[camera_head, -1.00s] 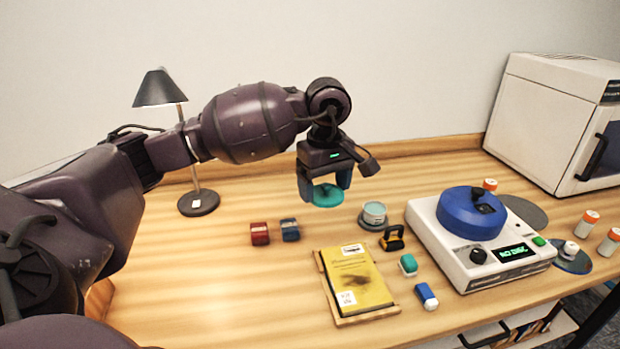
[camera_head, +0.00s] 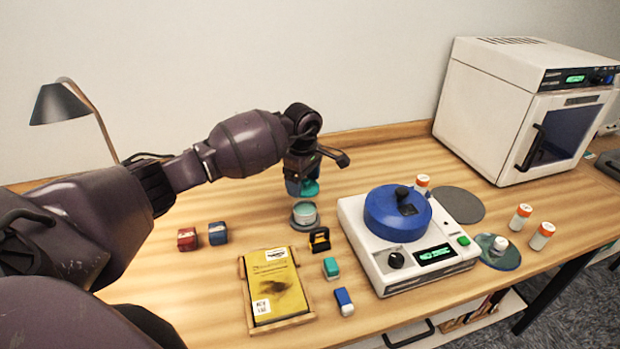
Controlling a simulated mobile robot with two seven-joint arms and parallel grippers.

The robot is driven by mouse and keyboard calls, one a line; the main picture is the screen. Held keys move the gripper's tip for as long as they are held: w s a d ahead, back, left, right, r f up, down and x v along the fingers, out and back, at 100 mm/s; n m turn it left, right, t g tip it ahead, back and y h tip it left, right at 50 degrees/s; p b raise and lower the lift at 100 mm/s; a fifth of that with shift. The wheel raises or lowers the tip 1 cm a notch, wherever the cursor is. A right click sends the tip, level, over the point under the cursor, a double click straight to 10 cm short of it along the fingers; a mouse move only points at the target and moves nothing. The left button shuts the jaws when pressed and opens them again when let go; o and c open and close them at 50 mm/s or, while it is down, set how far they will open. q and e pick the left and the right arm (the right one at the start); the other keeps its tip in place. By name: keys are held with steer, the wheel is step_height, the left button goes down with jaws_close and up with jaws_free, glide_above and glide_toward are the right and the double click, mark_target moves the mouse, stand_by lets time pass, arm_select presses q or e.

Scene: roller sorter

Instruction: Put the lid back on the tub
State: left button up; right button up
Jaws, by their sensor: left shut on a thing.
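The tub (camera_head: 304,213) is a small round pale teal container on a dark round base, standing on the wooden table behind the yellow book. My left gripper (camera_head: 301,188) is shut on the teal lid (camera_head: 310,188), just behind and above the tub. The lid is apart from the tub in the picture, and the fingers hide part of it. My right gripper is not in view.
A white machine with a blue round top (camera_head: 397,213) stands right of the tub. A black and yellow clip-like item (camera_head: 319,240) sits close in front of the tub. Red (camera_head: 187,239) and blue (camera_head: 218,233) blocks lie left. A white oven-like box (camera_head: 490,110) stands at back right.

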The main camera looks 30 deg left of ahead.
mark_target(303, 208)
arm_select(q)
steer(key=shift+w+a+f, duration=0.15)
steer(key=shift+w+a, duration=0.1)
steer(key=shift+w, duration=0.1)
steer(key=shift+s+f, duration=0.15)
steer(key=shift+f, duration=0.3)
steer(key=shift+f+b, duration=0.8)
steer(key=shift+f, duration=0.9)
steer(key=shift+f+b, duration=0.75)
steer(key=shift+f, duration=0.25)
